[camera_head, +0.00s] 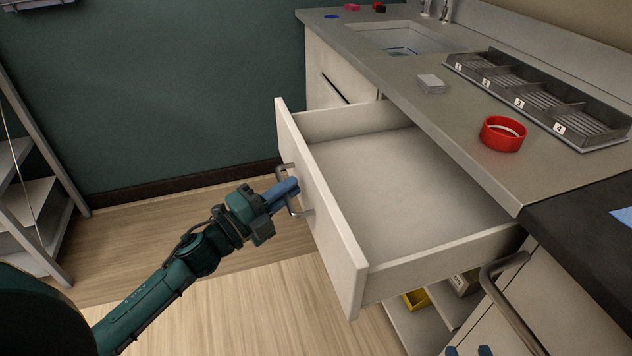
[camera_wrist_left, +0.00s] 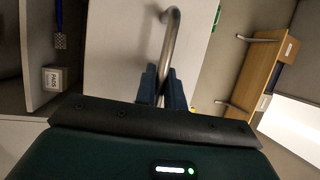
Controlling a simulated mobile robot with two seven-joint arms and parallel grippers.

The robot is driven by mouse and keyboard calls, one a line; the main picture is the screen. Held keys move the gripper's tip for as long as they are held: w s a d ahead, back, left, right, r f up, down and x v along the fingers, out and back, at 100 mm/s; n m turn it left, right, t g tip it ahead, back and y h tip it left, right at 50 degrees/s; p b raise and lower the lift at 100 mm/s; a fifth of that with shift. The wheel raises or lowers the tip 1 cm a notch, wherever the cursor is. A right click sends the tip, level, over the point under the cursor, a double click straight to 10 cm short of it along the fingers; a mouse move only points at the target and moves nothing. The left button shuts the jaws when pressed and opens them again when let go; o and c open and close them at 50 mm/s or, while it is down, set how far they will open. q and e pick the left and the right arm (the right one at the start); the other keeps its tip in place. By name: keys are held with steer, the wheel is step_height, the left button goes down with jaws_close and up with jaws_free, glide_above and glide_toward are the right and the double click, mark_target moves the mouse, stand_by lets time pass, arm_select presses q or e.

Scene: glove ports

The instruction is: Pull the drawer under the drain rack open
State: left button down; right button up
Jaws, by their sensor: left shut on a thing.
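The drawer (camera_head: 400,180) is white and stands pulled well out from under the counter; its inside is empty. The drain rack (camera_head: 540,98), a grey tray with numbered compartments, sits on the counter above. My left gripper (camera_head: 284,192) is shut on the drawer's bar handle (camera_head: 297,208) at the front panel. In the left wrist view the blue fingers close around the handle (camera_wrist_left: 172,35). Two blue fingertips of my right gripper (camera_head: 468,351) show apart at the bottom edge, with nothing seen between them; the rest is out of frame.
A red ring-shaped container (camera_head: 503,134) and a small grey block (camera_head: 431,84) lie on the counter near a sink (camera_head: 400,40). A cabinet with a bar handle (camera_head: 505,300) is at lower right. A ladder-like shelf (camera_head: 35,190) stands left. The floor before the drawer is clear.

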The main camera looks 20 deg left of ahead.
arm_select(q)
steer(key=shift+s+a, duration=0.8)
steer(key=shift+a, duration=0.25)
steer(key=c, duration=1.8)
jaws_free()
steer(key=v, duration=1.3)
steer(key=shift+s+a+r, duration=0.1)
